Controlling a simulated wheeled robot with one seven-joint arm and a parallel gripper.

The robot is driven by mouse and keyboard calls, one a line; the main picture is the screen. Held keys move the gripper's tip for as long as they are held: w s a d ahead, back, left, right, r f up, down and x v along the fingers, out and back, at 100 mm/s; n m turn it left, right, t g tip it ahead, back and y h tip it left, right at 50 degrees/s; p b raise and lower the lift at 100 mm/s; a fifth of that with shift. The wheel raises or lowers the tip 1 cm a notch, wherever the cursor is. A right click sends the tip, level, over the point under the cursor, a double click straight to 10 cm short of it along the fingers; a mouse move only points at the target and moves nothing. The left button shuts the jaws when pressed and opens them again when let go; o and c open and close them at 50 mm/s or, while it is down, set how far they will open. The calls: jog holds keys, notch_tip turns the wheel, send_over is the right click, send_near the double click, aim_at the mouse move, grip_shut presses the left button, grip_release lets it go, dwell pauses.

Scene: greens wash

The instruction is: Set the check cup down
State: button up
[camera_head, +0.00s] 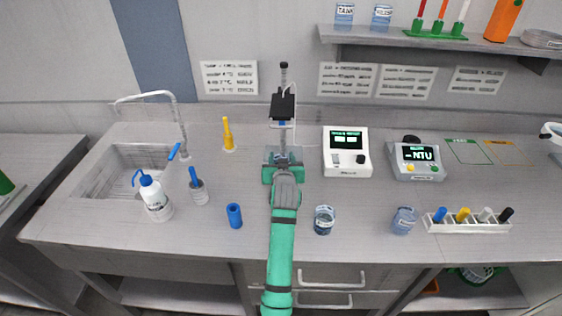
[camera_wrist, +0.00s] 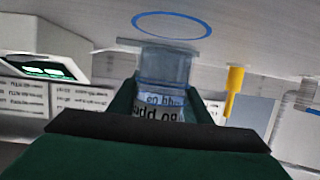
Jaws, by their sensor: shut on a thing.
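My gripper (camera_head: 283,168) is above the counter at centre, in front of the upright grey stand. In the wrist view, which appears upside down, its dark green fingers (camera_wrist: 165,108) are shut on a clear, bluish cup (camera_wrist: 165,70) with a white printed label. The cup looks roughly upright. A blue ring (camera_wrist: 172,14) is marked on the counter near the cup's base. I cannot tell whether the base touches the counter.
A white meter (camera_head: 346,152) and a grey meter (camera_head: 417,160) stand to the right. Two glass cups (camera_head: 324,221) (camera_head: 404,221) stand on the front counter. A blue cylinder (camera_head: 234,216), wash bottle (camera_head: 154,197) and sink (camera_head: 122,170) are left. A yellow-topped item (camera_head: 228,135) stands behind.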

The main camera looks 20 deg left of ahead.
jog(key=shift+f, duration=0.75)
jog(key=o, duration=1.1)
jog(key=shift+f, duration=0.15)
jog(key=shift+o, duration=0.2)
jog(key=v, duration=1.2)
